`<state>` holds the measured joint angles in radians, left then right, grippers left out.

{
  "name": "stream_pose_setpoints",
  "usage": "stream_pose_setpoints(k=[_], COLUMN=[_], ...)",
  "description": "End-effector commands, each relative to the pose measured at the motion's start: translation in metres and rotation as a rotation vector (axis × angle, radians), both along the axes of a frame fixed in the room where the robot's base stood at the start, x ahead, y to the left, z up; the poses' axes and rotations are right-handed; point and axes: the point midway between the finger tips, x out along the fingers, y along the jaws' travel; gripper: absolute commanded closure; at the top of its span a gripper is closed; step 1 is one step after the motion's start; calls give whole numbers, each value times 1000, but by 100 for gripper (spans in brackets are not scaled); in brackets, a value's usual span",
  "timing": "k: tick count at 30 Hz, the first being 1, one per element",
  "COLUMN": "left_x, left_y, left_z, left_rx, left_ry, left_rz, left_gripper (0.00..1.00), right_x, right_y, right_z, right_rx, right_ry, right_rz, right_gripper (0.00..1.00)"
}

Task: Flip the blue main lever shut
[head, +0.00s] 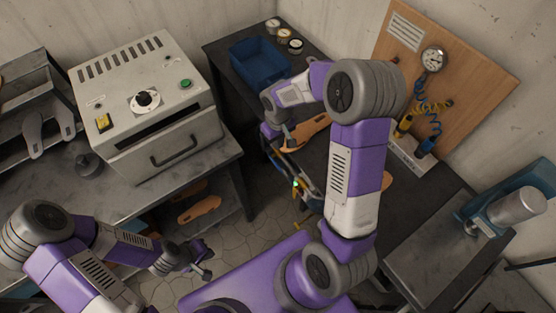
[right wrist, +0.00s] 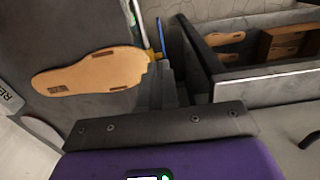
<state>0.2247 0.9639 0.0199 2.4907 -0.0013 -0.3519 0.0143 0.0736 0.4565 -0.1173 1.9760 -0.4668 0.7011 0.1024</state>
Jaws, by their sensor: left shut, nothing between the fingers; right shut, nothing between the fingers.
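On the light block below the wooden board stands a blue handle (head: 427,145), which I take for the main lever. A yellow handle (head: 405,123) is beside it. Its exact tilt is too small to tell, and I cannot make it out for sure in the right wrist view. My right gripper (head: 306,193) is shut and empty, hanging at the dark bench's front edge, well left of the handle and apart from it; my right arm stands between. My left gripper (head: 206,263) is shut and empty, low at the front of the left bench.
A gauge (head: 433,60) and coiled hoses are on the board. Sole pieces (head: 305,131) lie on the dark bench; one shows in the right wrist view (right wrist: 88,72). A blue bin (head: 260,62) stands behind. An oven-like machine (head: 150,105) is left, a press-like device (head: 510,210) right.

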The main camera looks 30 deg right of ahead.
Motion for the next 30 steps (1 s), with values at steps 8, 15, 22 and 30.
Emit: stream_pose_setpoints(k=[8,15,22,30], left_x=[0,0,0,0], left_y=[0,0,0,0], left_z=[-1,-3,-8,-11], left_rx=[0,0,0,0], left_ry=[0,1,1,0], left_rz=[0,0,0,0], left_gripper=[100,100,100,100], right_x=[0,-1,-2,-1], right_y=[0,1,1,1], right_z=[-2,-25,-75,-124], right_rx=[1,3,2,4], right_ry=[2,5,8,5], right_rz=[0,2,1,0], right_gripper=[100,100,100,100])
